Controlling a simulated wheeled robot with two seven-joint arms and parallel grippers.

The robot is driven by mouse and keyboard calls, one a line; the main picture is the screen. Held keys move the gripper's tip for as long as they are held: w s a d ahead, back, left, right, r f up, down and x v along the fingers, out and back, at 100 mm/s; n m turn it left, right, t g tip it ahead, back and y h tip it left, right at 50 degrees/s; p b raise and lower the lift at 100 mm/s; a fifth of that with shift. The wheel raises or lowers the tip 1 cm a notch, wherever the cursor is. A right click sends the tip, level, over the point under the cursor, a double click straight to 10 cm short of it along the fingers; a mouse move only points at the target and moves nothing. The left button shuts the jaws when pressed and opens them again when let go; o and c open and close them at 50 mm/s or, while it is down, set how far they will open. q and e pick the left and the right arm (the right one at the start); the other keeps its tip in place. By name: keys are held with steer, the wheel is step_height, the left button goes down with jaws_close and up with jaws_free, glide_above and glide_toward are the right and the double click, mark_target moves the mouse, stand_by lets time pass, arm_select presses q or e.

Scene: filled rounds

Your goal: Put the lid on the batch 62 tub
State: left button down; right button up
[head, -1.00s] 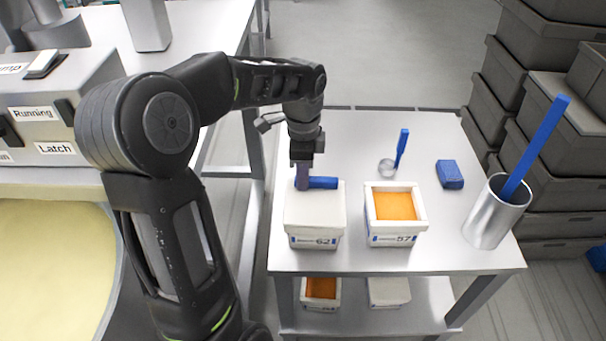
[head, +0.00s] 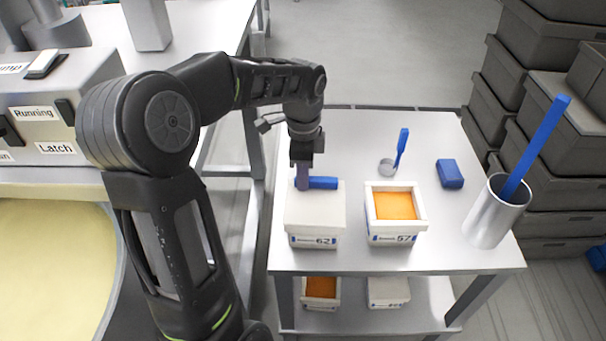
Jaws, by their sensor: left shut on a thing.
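The batch 62 tub (head: 312,241) stands at the left front of the trolley top, its number label facing me. A white lid (head: 318,213) with a blue handle (head: 323,183) sits over its mouth and looks level. My left gripper (head: 303,184) comes down from above and is shut on the lid's blue handle. Whether the lid is fully seated all round cannot be told. The tub's contents are hidden under the lid. My right gripper is not in view.
An open batch 57 tub (head: 394,230) with orange contents stands just right. A blue-handled scoop (head: 401,148), a blue block (head: 450,174) and a metal cylinder (head: 492,222) holding a blue stick share the trolley top (head: 350,135). Two tubs sit on the lower shelf. Grey crates (head: 550,150) are stacked at right.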

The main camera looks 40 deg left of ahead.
arm_select(q)
steer(key=shift+f, duration=0.2)
steer(key=c, duration=0.8)
jaws_free()
steer(key=shift+o, duration=0.2)
steer(key=shift+r, duration=0.15)
steer(key=shift+r+p, duration=2.85)
steer(key=shift+r, duration=0.55)
